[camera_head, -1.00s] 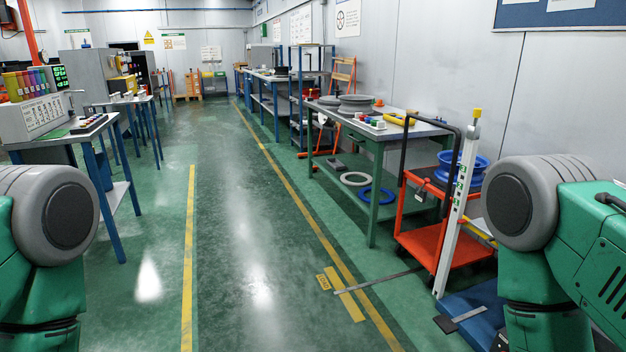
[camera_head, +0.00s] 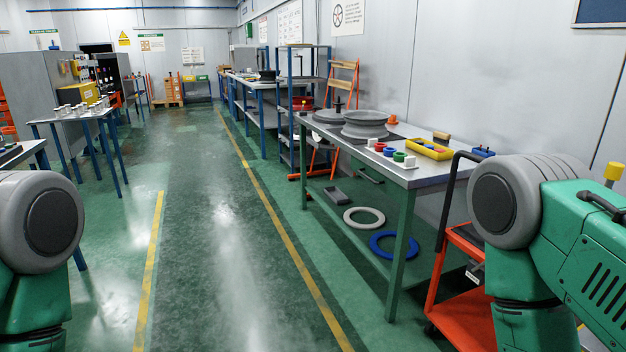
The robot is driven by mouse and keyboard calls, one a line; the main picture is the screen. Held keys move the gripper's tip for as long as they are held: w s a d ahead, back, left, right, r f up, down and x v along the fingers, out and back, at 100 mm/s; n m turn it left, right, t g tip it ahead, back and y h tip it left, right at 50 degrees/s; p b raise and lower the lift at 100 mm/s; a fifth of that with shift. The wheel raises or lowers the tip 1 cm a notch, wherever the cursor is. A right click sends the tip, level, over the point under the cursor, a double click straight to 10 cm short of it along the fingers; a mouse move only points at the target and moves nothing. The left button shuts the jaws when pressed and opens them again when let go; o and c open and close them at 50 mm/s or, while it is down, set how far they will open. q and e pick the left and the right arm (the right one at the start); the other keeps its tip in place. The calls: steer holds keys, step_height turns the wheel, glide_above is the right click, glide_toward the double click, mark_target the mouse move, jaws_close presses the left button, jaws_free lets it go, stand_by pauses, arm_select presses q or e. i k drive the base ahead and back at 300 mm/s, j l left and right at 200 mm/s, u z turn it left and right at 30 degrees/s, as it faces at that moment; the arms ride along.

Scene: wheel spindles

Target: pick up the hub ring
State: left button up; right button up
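No part is labelled as the hub ring, so I cannot tell which one it is. A white flat ring (camera_head: 347,217) and a blue flat ring (camera_head: 374,244) lie below the top of the green-legged workbench (camera_head: 404,176) on the right. Two grey wheel-like round parts, a nearer one (camera_head: 365,130) and a farther one (camera_head: 327,117), lie on the bench top towards its far end. Small coloured pieces (camera_head: 390,152) and a yellow tray (camera_head: 428,149) are on its nearer end. Only my upper arms show at both sides; neither gripper is in view.
An orange cart (camera_head: 462,312) with a black handle stands at the bench's near end, close to my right arm. A blue-legged table (camera_head: 80,115) stands at the left. The green floor aisle (camera_head: 215,230) between is clear. Shelving (camera_head: 300,82) stands beyond the bench.

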mark_target(398, 156)
steer(key=i, duration=2.05)
